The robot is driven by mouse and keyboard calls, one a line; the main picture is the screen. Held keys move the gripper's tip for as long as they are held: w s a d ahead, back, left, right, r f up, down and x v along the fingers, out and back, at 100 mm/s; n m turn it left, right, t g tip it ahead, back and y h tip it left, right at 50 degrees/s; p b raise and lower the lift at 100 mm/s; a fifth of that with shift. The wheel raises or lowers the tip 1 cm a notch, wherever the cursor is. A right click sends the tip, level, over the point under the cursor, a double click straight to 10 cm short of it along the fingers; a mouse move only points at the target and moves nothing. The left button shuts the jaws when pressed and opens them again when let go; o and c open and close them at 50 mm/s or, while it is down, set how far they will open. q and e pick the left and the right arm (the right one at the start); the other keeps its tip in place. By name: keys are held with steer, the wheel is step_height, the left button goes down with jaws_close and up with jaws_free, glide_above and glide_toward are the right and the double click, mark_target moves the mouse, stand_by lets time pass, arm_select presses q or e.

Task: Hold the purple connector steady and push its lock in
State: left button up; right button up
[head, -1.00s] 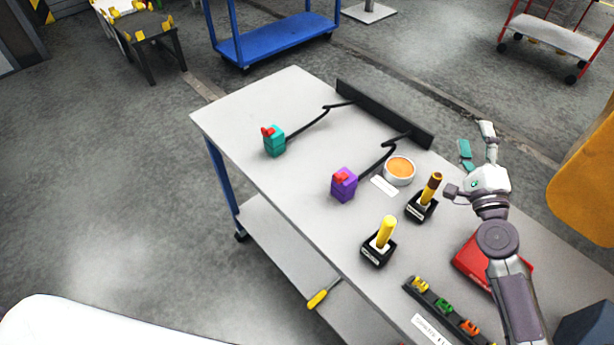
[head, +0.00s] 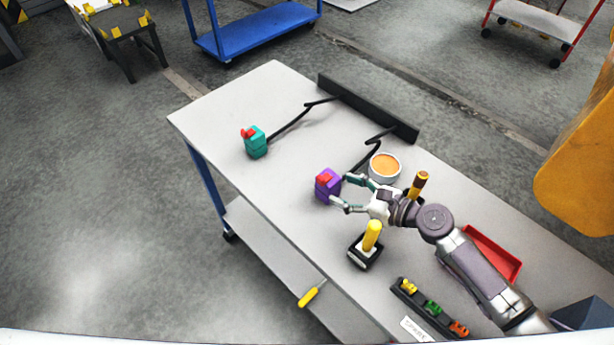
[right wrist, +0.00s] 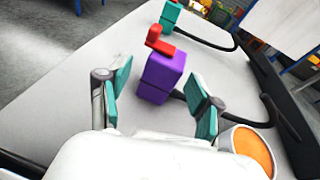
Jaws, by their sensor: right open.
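The purple connector (head: 328,189) stands on the grey table with its red lock (head: 324,179) on top. A black cable runs from it to the dark rail at the back. My right gripper (head: 346,193) is open, its fingertips close to the connector's near side. In the right wrist view the purple connector (right wrist: 161,78) stands ahead, between and slightly beyond the open teal fingers, and its red lock (right wrist: 158,42) sticks up and out to the left. I see no contact. My left gripper is not in view.
A teal connector (head: 256,143) with a red lock stands farther left on the table (head: 215,115). A bowl of orange content (head: 384,167), a yellow-handled tool in a black stand (head: 368,245), a red tray (head: 495,252) and a strip of coloured spares (head: 432,308) crowd the right side.

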mark_target(312, 197)
steer(key=shift+s+a+f, duration=0.15)
steer(key=shift+s+f, duration=0.55)
steer(key=shift+f, duration=0.1)
steer(key=shift+a+f, duration=0.15)
arm_select(q)
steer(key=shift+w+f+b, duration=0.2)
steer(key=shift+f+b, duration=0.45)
steer(key=shift+b, duration=0.15)
arm_select(e)
steer(key=x, duration=0.9)
steer(key=shift+a+f, duration=0.25)
jaws_close()
steer(key=c, duration=1.2)
jaws_free()
steer(key=o, duration=1.6)
steer(key=shift+c, duration=0.2)
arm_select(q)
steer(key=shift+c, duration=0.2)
